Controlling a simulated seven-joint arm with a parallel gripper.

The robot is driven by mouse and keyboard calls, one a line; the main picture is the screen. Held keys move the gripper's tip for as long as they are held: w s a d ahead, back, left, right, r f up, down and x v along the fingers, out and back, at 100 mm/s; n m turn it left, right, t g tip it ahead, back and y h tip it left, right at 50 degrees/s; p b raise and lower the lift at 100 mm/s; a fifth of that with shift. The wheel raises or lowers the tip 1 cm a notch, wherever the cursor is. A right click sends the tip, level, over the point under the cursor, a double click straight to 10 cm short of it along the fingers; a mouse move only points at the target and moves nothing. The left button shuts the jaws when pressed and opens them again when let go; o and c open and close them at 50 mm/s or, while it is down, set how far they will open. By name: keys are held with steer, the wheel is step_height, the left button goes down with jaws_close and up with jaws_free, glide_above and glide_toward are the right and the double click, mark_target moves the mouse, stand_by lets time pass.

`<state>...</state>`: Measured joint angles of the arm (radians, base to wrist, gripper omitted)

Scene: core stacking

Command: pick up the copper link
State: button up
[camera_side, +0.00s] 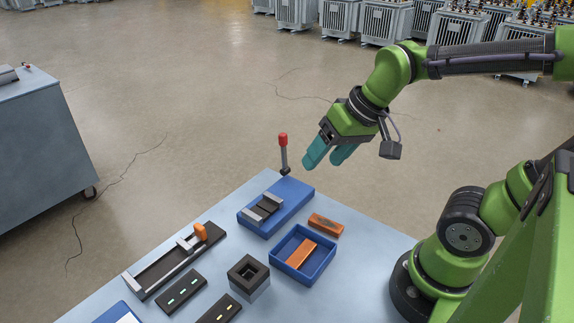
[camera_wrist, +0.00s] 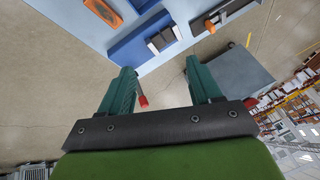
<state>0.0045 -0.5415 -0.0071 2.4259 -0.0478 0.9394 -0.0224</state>
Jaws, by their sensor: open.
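Two copper-orange pieces are in the side view, and I cannot tell for certain which one is the copper link. One orange bar (camera_side: 301,254) lies inside a blue open tray (camera_side: 318,268). The other orange piece (camera_side: 325,225), with a dark slot on top, lies on the table behind the tray; it also shows in the wrist view (camera_wrist: 103,13). My gripper (camera_side: 330,155) is high above the table's back edge, apart from both pieces. Its two teal fingers are spread and empty in the wrist view (camera_wrist: 160,68).
A blue fixture (camera_side: 290,207) with metal jaws and a red-topped lever (camera_side: 283,150) stand near the back edge. A dark square block (camera_side: 248,273), a rail clamp with an orange handle (camera_side: 165,268) and slotted dark plates (camera_side: 181,291) occupy the front left.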

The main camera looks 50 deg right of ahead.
steer(key=w+d+f+n+g+h, duration=0.2)
steer(key=w+d+f+n+g, duration=0.2)
steer(key=w+f+g, duration=0.15)
steer(key=n+g, duration=0.1)
steer(key=g, duration=0.1)
glide_above(325, 222)
steer(key=f, duration=1)
steer(key=shift+w+a+f, duration=0.25)
steer(key=shift+w+f, duration=0.05)
steer(key=shift+f, duration=0.1)
steer(key=shift+s+d+f, duration=0.15)
steer(key=shift+f, duration=1.2)
steer(key=shift+s+d+f, duration=0.1)
steer(key=shift+s+f, duration=0.05)
steer(key=shift+f, duration=1.2)
jaws_close()
